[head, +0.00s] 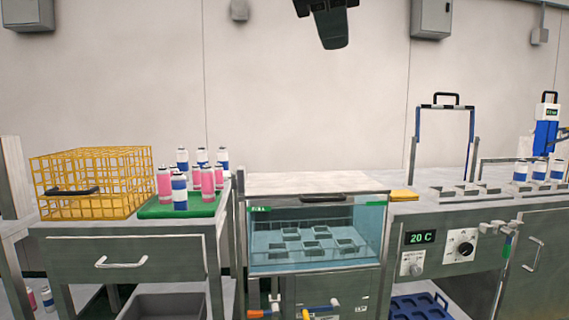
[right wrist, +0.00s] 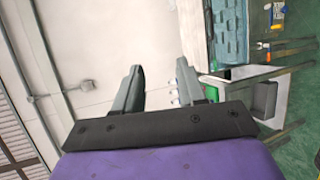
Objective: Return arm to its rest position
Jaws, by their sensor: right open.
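My right gripper (head: 331,28) shows as a dark shape at the top middle of the head view, high in front of the wall and partly cut off by the frame edge. In the right wrist view its two grey fingers (right wrist: 159,66) stand apart with nothing between them. It touches nothing. My left gripper is in neither view.
Below are a yellow wire basket (head: 95,183), pink and blue cans on a green mat (head: 150,211), a glass-fronted water bath (head: 315,262), and a bench with blue-white cans (head: 538,172). A frame with a handle (head: 446,104) rises at right. Air around the gripper is clear.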

